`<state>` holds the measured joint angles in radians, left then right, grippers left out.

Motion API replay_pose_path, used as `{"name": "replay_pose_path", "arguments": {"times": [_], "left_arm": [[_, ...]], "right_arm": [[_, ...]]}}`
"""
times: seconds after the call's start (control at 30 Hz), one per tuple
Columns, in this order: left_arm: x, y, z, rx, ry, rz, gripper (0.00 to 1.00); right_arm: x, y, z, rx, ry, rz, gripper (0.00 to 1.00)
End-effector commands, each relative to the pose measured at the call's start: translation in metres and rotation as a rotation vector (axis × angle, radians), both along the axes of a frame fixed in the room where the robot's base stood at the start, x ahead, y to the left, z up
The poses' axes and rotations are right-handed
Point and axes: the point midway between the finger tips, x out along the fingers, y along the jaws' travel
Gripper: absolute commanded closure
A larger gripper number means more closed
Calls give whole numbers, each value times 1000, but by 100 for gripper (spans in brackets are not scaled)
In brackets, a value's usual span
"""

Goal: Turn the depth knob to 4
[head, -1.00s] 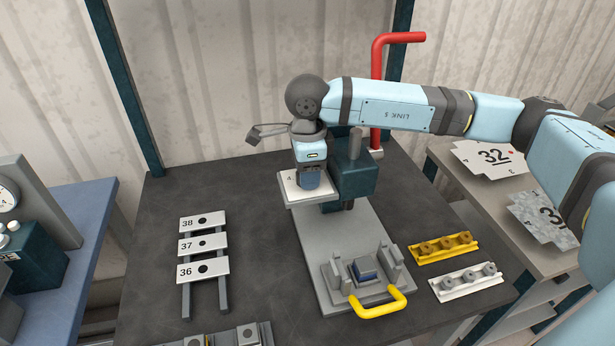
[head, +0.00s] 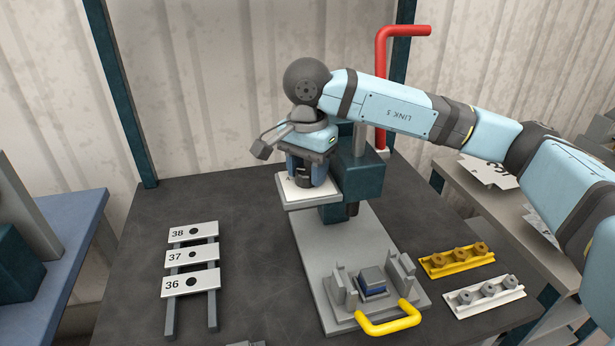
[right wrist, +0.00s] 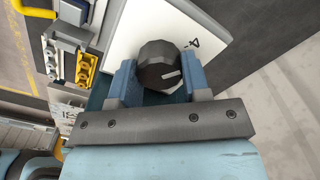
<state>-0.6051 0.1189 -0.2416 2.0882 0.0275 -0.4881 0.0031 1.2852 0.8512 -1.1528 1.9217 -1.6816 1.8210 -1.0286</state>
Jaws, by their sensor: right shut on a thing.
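The depth knob (right wrist: 158,62) is a dark, many-sided knob on a white dial plate (right wrist: 128,36). In the right wrist view its white pointer mark points right, toward one fingertip. The printed 4 (right wrist: 195,43) is up and right of the knob, and the mark does not line up with it. My right gripper (right wrist: 160,78) is shut on the knob, with one blue finger on each side. In the head view the gripper (head: 308,172) comes down over the plate (head: 297,200), and the knob shows dark between the fingers. Other numbers are hidden. My left gripper is out of view.
A teal press block (head: 362,177) stands right beside the plate. A red lever (head: 381,90) rises behind it. In front are a fixture with a yellow handle (head: 390,322), and yellow (head: 457,259) and white (head: 484,295) racks. Numbered plates (head: 190,257) lie left.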

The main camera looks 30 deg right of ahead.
Motion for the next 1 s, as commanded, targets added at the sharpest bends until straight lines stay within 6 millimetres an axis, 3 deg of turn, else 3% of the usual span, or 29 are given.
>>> {"name": "replay_pose_path", "arguments": {"times": [0.7,0.73,0.8,1.0], "left_arm": [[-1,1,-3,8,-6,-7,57],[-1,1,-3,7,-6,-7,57],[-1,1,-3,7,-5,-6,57],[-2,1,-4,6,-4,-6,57]], "right_arm": [[0,0,1,0,-1,73,80],[0,0,1,0,-1,73,50],[0,0,1,0,-1,73,34],[0,0,1,0,0,72,31]]}}
